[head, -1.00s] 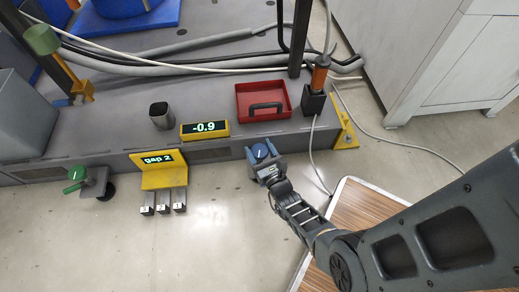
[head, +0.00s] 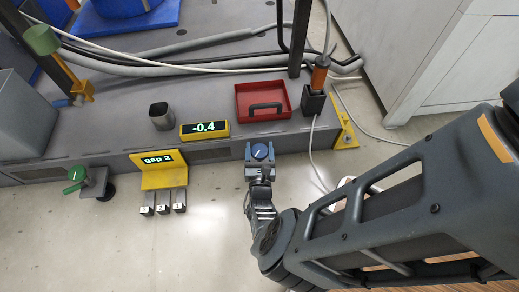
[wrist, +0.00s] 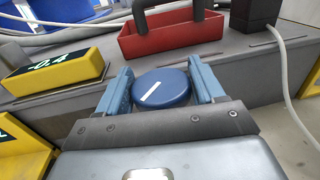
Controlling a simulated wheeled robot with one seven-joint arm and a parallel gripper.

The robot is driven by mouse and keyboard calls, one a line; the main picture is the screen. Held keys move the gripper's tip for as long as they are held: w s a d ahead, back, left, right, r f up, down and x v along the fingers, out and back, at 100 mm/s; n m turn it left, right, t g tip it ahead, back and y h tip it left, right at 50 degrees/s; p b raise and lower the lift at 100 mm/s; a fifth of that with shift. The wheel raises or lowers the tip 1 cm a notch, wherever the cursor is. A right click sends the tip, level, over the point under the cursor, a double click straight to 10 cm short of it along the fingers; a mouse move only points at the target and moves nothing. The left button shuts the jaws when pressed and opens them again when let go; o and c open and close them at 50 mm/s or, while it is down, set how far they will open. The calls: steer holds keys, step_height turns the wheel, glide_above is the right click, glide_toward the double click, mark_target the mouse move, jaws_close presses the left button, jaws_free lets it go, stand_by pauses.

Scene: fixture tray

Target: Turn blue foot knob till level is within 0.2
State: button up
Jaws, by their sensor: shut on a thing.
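The blue foot knob (head: 259,151) is a round blue disc with a white line on top, at the front edge of the grey platform. It also shows in the wrist view (wrist: 162,88), its white line slanting up to the right. My gripper (head: 259,158) is shut on the knob, one jaw on each side, as the wrist view shows (wrist: 161,90). The yellow level display (head: 205,130) on the platform reads -0.4. It shows partly, at an angle, in the wrist view (wrist: 52,70).
A red tray (head: 262,101) with a dark handle sits behind the knob. A yellow "gap 2" stand (head: 158,170) with several small weights is to the left. A grey cable (head: 312,150) runs down at the right.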

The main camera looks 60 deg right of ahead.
mark_target(256, 158)
steer(key=shift+m+g+h, duration=0.8)
steer(key=shift+m+g, duration=0.4)
steer(key=shift+g, duration=0.5)
steer(key=shift+m+g+h, duration=0.3)
steer(key=shift+m+g, duration=0.4)
steer(key=shift+g, duration=0.3)
steer(key=o, duration=1)
steer(key=shift+c, duration=0.2)
steer(key=shift+a, duration=0.1)
steer(key=v, duration=0.7)
steer(key=shift+a, duration=0.35)
steer(key=shift+a, duration=0.1)
